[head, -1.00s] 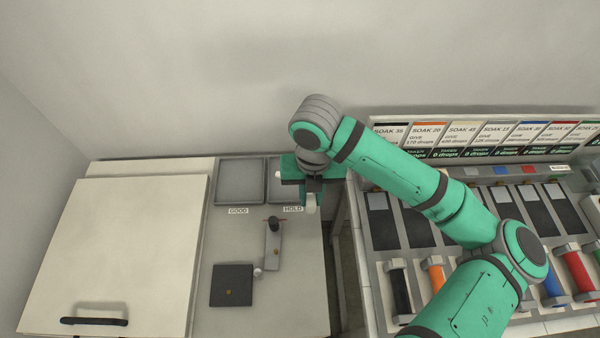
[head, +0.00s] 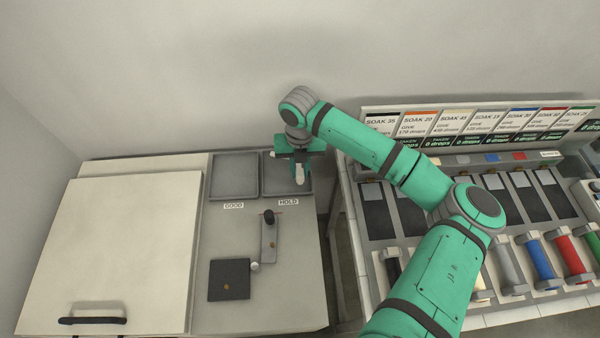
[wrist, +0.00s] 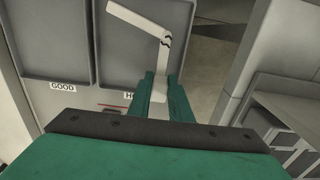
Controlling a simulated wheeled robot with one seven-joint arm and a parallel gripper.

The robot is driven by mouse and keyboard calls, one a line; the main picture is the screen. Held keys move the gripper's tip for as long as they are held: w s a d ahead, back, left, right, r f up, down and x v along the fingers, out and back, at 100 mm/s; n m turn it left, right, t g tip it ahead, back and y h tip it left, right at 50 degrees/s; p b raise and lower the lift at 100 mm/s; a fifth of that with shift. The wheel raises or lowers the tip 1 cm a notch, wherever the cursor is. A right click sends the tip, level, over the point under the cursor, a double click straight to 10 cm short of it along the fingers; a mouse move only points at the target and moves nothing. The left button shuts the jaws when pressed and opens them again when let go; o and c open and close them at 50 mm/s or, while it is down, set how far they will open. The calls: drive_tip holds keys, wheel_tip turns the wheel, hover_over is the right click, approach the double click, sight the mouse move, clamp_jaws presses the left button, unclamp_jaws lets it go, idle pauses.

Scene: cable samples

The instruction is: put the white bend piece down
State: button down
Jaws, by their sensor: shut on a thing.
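The white bend piece (wrist: 163,32) is a thin angled strip with dark marks near its bend. My gripper (wrist: 163,92) is shut on its lower end, between two green fingers. In the head view my gripper (head: 298,181) is over the HOLD tray (head: 270,176), and part of the white piece (head: 299,171) shows between the fingers. In the wrist view the piece stands out in front of the HOLD tray (wrist: 113,55) and its right edge. I cannot tell whether it touches the tray.
The empty GOOD tray (head: 233,174) is to the left of the HOLD tray. A small grey stand with a black knob (head: 269,216) and a dark square pad (head: 230,280) are in front. A gap separates this bench from the rack of coloured spools (head: 540,258) at right.

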sight(300, 169)
drive_tip(key=shift+f, duration=1.05)
drive_tip(key=shift+f, duration=0.15)
drive_tip(key=c, duration=1.9)
unclamp_jaws()
wheel_tip(300, 169, up, 12)
drive_tip(key=shift+r, duration=0.15)
